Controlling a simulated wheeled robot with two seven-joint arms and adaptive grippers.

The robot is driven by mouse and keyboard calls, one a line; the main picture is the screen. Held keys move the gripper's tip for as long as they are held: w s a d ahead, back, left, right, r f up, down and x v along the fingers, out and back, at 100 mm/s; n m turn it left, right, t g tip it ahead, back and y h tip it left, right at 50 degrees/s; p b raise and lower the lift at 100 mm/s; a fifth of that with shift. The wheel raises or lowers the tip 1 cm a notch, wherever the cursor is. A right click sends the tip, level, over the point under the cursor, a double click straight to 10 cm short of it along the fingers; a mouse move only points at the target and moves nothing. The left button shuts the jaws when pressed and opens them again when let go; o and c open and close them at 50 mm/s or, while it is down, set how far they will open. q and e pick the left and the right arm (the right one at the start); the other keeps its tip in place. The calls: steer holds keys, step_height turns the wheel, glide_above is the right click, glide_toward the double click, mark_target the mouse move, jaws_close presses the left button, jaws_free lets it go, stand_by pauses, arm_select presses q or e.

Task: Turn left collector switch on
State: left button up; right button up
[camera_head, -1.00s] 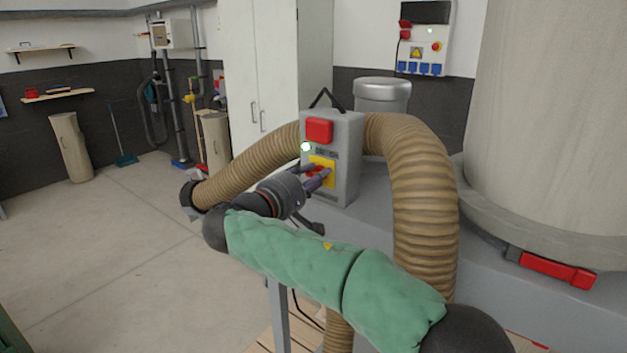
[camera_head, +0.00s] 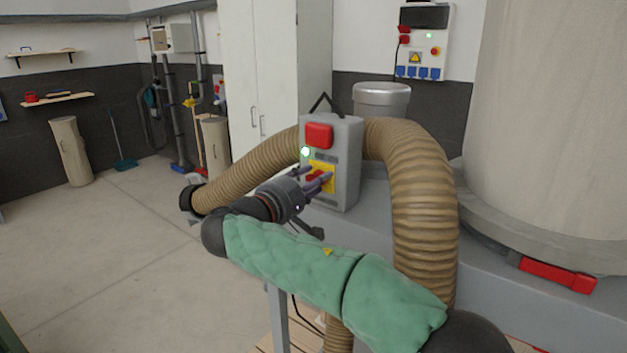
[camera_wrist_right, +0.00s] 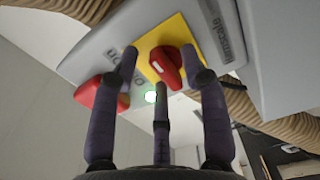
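The grey switch box (camera_head: 347,165) stands upright in the middle of the head view, with a red button (camera_head: 319,135) at the top and a lit green lamp (camera_head: 305,152). Below is a yellow plate (camera_wrist_right: 150,42) with a red rotary knob (camera_wrist_right: 167,66), partly hidden by my fingers in the head view. My right gripper (camera_head: 314,182) is at the front of the box. In the right wrist view its dark fingers are spread and apart around the knob's area, holding nothing; I cannot tell whether one touches the knob. My left gripper is out of view.
A ribbed brown hose (camera_head: 425,200) arches behind and to the right of the box. A large pale cylinder (camera_head: 555,120) stands at the right, with a red handle (camera_head: 557,275) below it. Open floor (camera_head: 100,250) lies at the left.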

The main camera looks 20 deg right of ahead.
steer(key=v, duration=1.2)
